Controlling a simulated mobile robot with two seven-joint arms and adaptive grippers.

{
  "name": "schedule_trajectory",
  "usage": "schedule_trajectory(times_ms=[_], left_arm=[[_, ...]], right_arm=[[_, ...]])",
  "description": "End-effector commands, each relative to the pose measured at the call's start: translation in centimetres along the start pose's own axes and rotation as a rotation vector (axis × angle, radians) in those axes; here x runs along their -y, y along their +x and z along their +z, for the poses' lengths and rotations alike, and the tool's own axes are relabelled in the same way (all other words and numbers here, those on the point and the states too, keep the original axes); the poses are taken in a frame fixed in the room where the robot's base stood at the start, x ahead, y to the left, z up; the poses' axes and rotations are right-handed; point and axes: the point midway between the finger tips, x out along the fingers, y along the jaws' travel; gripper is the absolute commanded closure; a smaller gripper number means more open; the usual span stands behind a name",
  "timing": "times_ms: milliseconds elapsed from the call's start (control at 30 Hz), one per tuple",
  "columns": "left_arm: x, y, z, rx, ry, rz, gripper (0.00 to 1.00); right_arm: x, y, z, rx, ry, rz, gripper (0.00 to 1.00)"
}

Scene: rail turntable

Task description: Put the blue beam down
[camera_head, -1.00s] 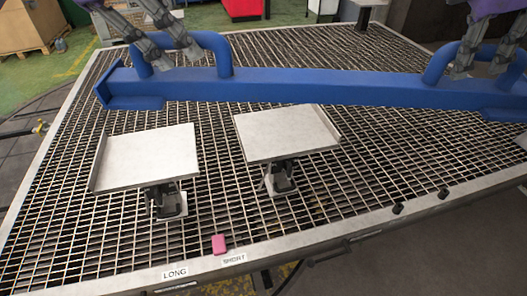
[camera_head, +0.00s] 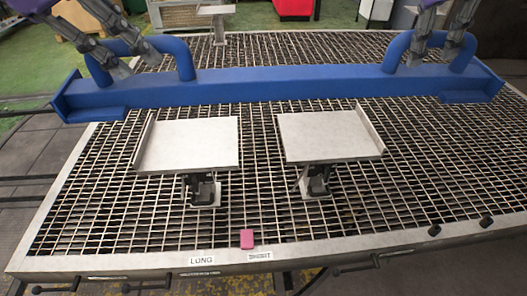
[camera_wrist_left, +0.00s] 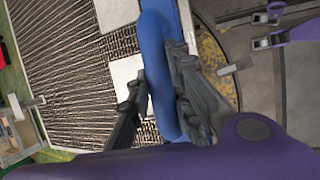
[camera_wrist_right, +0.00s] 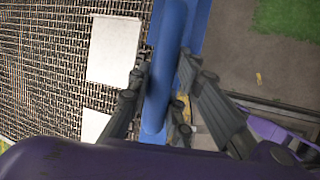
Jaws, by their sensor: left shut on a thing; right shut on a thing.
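The blue beam (camera_head: 280,88) spans the head view from left to right, with a loop handle near each end and a flat plate at each end. My left gripper (camera_head: 122,66) is shut on the left handle, and the left wrist view shows its fingers on both sides of the blue bar (camera_wrist_left: 158,60). My right gripper (camera_head: 432,56) is shut on the right handle, also seen in the right wrist view (camera_wrist_right: 160,100). The beam looks roughly level, beyond the two front plates. I cannot tell how high it is above the grating.
Two grey plates on stands, the left plate (camera_head: 188,146) and the right plate (camera_head: 328,136), rise from the grated table (camera_head: 120,215). Another small stand (camera_head: 218,14) is behind the beam.

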Motion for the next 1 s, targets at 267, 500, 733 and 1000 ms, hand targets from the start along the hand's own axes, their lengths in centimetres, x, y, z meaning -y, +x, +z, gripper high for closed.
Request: schedule_trajectory(times_ms=[267, 500, 733, 1000], left_arm=[[-0.2, -0.4, 0.1, 0.003, -0.006, 0.011, 1.00], [-0.2, -0.2, 0.1, 0.003, -0.006, 0.011, 1.00], [0.1, 1.0, -0.5, 0.002, -0.006, 0.010, 1.00], [0.7, 3.6, -1.6, 0.002, -0.006, 0.010, 1.00]], right_arm=[[0.0, -0.3, 0.1, 0.001, -0.001, 0.004, 1.00], [0.0, -0.1, 0.1, 0.001, -0.002, 0.004, 1.00], [0.3, 1.1, -0.4, 0.001, -0.003, 0.002, 1.00], [1.0, 3.7, -1.5, 0.001, -0.002, 0.001, 1.00]])
